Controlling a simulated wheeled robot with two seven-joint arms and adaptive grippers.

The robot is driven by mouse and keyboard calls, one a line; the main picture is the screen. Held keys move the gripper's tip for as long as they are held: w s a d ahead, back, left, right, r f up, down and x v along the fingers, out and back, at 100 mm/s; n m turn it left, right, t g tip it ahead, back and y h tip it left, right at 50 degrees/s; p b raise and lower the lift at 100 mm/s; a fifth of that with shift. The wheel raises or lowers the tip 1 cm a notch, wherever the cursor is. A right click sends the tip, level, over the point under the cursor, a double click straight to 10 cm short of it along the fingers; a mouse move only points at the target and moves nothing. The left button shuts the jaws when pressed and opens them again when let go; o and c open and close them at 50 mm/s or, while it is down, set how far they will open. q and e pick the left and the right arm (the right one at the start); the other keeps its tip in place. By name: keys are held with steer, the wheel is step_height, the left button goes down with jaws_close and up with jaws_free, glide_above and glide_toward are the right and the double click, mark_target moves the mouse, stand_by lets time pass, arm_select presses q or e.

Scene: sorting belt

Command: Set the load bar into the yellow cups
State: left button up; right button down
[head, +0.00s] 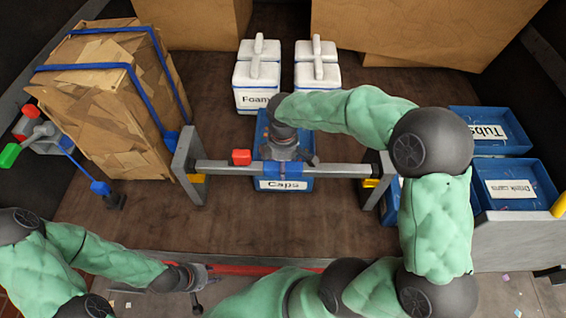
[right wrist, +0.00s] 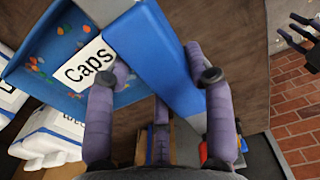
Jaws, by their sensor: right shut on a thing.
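The load bar (head: 335,169) is a long grey bar with a blue middle sleeve and a red block (head: 241,157) left of its middle. It spans between two grey posts. A yellow cup (head: 197,179) shows just below its left end and another yellow cup (head: 370,183) below its right end. Whether the bar touches the cups I cannot tell. My right gripper (head: 288,158) is shut on the blue sleeve from above. In the right wrist view the sleeve (right wrist: 155,55) lies between the fingers. My left gripper (head: 200,285) is open and empty at the front edge, away from the bar.
A blue bin labelled Caps (head: 285,185) stands under the bar. White lidded tubs (head: 257,90) stand behind. A strapped cardboard box (head: 110,95) is at left. Blue trays (head: 510,185) are at right. A red strip (head: 250,269) runs along the front edge.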

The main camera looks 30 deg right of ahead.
steer(key=shift+f+b, duration=0.7)
steer(key=shift+f, duration=0.25)
steer(key=shift+c, duration=1.9)
jaws_free()
steer(key=shift+s+f, duration=0.1)
steer(key=shift+f, duration=0.05)
step_height(320, 180, up, 12)
steer(key=shift+r, duration=0.1)
steer(key=shift+r, duration=0.1)
